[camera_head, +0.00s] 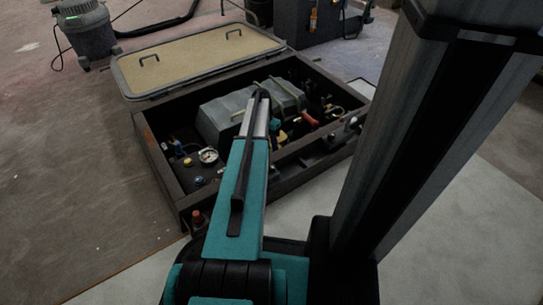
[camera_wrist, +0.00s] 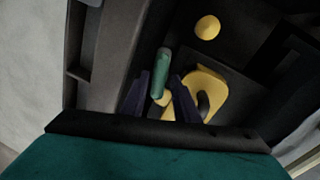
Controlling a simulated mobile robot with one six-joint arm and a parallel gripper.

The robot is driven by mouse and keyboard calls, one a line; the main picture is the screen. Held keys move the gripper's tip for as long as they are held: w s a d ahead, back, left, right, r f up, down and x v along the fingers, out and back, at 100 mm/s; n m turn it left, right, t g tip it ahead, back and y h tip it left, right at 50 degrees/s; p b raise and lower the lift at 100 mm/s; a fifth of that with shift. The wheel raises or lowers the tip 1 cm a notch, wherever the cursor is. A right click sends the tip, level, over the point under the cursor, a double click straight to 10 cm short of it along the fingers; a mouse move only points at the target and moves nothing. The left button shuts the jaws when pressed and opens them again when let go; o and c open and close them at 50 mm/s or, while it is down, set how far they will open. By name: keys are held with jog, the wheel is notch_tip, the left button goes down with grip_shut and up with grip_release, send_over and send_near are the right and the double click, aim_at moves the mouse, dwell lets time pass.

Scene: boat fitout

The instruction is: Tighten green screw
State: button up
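In the wrist view a green rounded cylinder (camera_wrist: 160,72), which looks like the green screw or its handle, stands out over a yellow part. My gripper (camera_wrist: 158,78) has its two dark fingers spread, one on each side of the green piece. There appears to be a gap at both sides, so the fingers look open and not closed on it. Whether the fingertips are level with it or above it I cannot tell.
A yellow curved bracket (camera_wrist: 207,88) and a yellow round knob (camera_wrist: 207,27) sit close to the fingers. The hatch holds a grey engine block (camera_head: 214,120), a gauge (camera_head: 208,155) and a red part (camera_head: 310,118). The tan lid (camera_head: 200,60) lies behind it.

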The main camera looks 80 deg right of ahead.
jog(key=shift+s+a+f+b, duration=0.15)
jog(key=shift+f+b, duration=0.25)
jog(key=shift+f, duration=0.6)
jog(key=shift+s+a+f+b, duration=0.15)
jog(key=shift+f+b, duration=0.25)
jog(key=shift+f, duration=0.55)
jog(key=shift+d, duration=0.1)
grip_shut()
jog(key=shift+r+m+p, duration=0.2)
jog(key=shift+m+p, duration=0.3)
jog(key=shift+p, duration=0.65)
jog(key=shift+s+m+p, duration=0.1)
jog(key=shift+m+p, duration=0.7)
jog(key=shift+p, duration=0.45)
jog(key=shift+f+m+p, duration=0.2)
jog(key=shift+m+p, duration=0.1)
jog(key=shift+p, duration=0.05)
jog(key=shift+y, duration=0.3)
